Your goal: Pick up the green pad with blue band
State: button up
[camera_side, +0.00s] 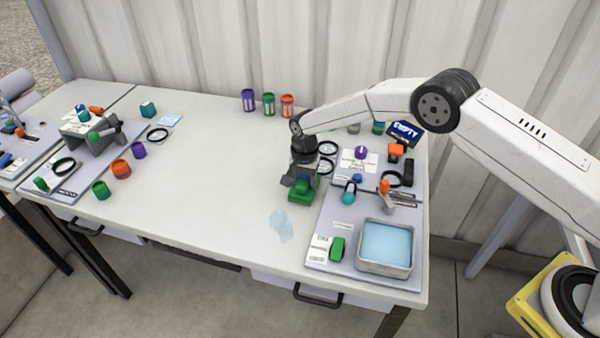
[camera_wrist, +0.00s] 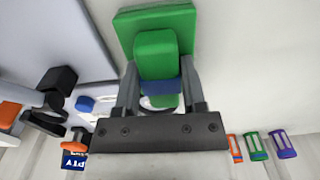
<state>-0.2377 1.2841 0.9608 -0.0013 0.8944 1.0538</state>
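The green pad with blue band (camera_side: 302,192) is at the middle of the table, left of the grey board, under my gripper. In the wrist view the green pad (camera_wrist: 157,50) has a wide flat base and a raised green block with a blue band (camera_wrist: 160,86) across it. My gripper (camera_wrist: 160,80) has one finger on each side of the raised block at the band, with no clear gap, and looks shut on it. In the side view my gripper (camera_side: 302,178) points down over the pad. I cannot tell whether the pad's base touches the table.
A pale blue spill (camera_side: 282,226) lies just in front of the pad. The grey board (camera_side: 316,240) to the right holds a metal tray of blue liquid (camera_side: 384,270), a green block (camera_side: 337,248) and small parts. Purple, green and orange cans (camera_side: 269,104) stand behind.

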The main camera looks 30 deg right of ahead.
aim_at(306, 179)
grip_shut()
jog(key=shift+r, duration=0.1)
jog(key=shift+r, duration=1.6)
jog(key=shift+s+r, duration=0.3)
jog(key=s+d+r, duration=0.2)
jog(key=s+r, duration=0.7)
jog(key=s, duration=0.4)
jog(key=shift+d, duration=0.4)
jog(key=shift+s, duration=0.1)
